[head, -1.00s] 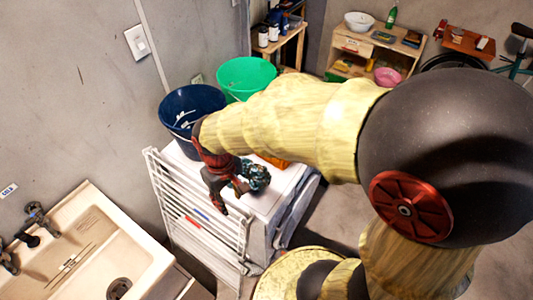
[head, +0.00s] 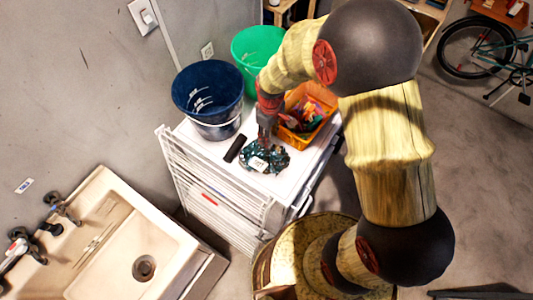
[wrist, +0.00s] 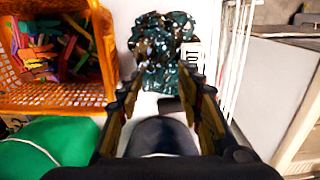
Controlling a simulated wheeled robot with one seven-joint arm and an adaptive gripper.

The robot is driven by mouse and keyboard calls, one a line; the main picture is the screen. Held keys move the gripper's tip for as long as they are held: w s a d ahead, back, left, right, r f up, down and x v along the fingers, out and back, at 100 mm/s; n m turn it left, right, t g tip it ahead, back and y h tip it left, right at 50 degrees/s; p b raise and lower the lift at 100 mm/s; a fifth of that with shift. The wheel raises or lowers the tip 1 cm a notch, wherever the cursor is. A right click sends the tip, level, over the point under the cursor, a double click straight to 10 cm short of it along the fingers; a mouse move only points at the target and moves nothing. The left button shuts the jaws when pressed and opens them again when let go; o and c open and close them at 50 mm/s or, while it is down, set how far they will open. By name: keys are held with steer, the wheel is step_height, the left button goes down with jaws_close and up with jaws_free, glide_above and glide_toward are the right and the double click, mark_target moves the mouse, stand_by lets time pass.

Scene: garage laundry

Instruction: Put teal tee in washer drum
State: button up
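The teal tee (head: 277,159) is a dark, crumpled, shiny-patterned bundle with a white label, lying on the white top of the appliance (head: 205,155). In the wrist view the tee (wrist: 160,42) lies ahead, at and beyond my fingertips. My gripper (head: 265,138) points down at the tee's back edge. In the wrist view my gripper (wrist: 160,88) has its two fingers apart, with nothing clearly held between them. I cannot tell whether they touch the cloth. The washer drum opening cannot be made out in either view.
An orange basket (head: 326,103) of colourful pegs stands right of my gripper. A dark blue bucket (head: 215,122) and a green bucket (head: 248,58) stand behind. A small black object (head: 235,148) lies left of the tee. A white drying rack (head: 190,185) leans at the appliance's left side.

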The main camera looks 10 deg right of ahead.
mark_target(265, 154)
steer(key=shift+w+f, duration=0.1)
steer(key=shift+f, duration=1.15)
steer(key=shift+w+a+f, duration=0.1)
steer(key=shift+a+f, duration=0.05)
steer(key=shift+f, duration=0.75)
steer(key=shift+w+a+f, duration=0.15)
steer(key=shift+f, duration=0.7)
steer(key=shift+w+a+f, duration=0.1)
steer(key=shift+a+f, duration=0.05)
steer(key=shift+f, duration=0.75)
steer(key=shift+c, duration=0.8)
steer(key=c, duration=0.8)
